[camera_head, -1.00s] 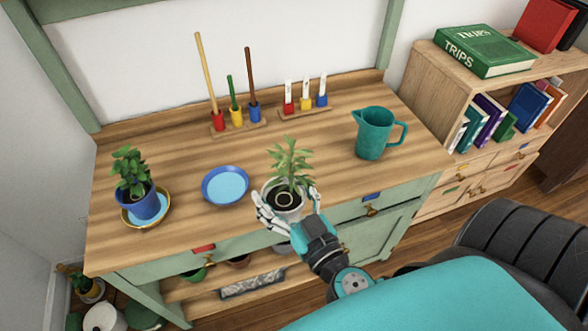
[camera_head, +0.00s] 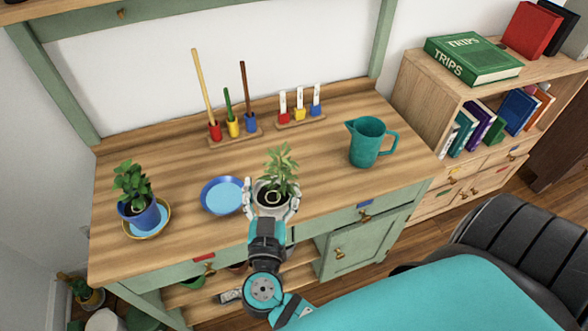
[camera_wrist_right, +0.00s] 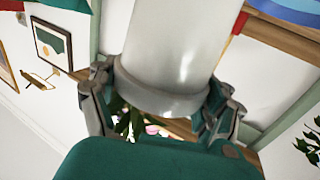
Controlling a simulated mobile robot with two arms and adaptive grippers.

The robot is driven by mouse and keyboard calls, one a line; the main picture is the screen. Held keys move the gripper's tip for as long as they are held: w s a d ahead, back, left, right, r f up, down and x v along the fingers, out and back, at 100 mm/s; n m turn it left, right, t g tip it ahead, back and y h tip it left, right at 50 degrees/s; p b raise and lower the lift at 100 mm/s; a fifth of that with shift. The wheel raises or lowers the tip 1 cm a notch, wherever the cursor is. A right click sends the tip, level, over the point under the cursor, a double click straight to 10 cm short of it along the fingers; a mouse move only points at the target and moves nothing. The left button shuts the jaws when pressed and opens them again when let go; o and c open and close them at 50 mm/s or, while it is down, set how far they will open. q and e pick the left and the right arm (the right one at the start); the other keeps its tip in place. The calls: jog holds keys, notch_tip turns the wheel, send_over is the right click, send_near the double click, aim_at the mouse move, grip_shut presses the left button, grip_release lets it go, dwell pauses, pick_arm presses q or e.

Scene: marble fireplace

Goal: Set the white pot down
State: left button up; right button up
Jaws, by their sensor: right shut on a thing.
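The white pot (camera_head: 272,207) holds dark soil and a leafy green plant (camera_head: 281,168). My right gripper (camera_head: 271,205) is shut on the pot, with its fingers on both sides of it, at the front edge of the wooden bench top (camera_head: 340,185). I cannot tell whether the pot's base touches the wood. In the right wrist view the pot (camera_wrist_right: 165,55) fills the middle between the fingers, its rim towards the palm. My left gripper does not show.
A blue dish (camera_head: 222,195) lies just left of the pot. A blue pot (camera_head: 144,213) with a plant stands on a yellow-rimmed saucer (camera_head: 165,226) farther left. A teal pitcher (camera_head: 364,143) stands to the right, with bare wood between. Tool holders stand at the back.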

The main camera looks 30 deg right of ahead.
jog(key=shift+w+d+f, duration=0.8)
jog(key=shift+w+d, duration=0.85)
jog(key=shift+d, duration=0.4)
jog(key=shift+w+d+f, duration=0.85)
jog(key=shift+w+d, duration=0.85)
jog(key=shift+d, duration=0.4)
jog(key=shift+w+d+f, duration=0.8)
jog(key=shift+w+d, duration=0.85)
jog(key=shift+d, duration=0.4)
jog(key=o, duration=1.6)
jog(key=shift+f, duration=0.15)
jog(key=shift+s+a, duration=0.15)
jog(key=shift+s, duration=0.05)
jog(key=v, duration=1.1)
jog(key=shift+s+a+b, duration=0.25)
jog(key=shift+b, duration=0.15)
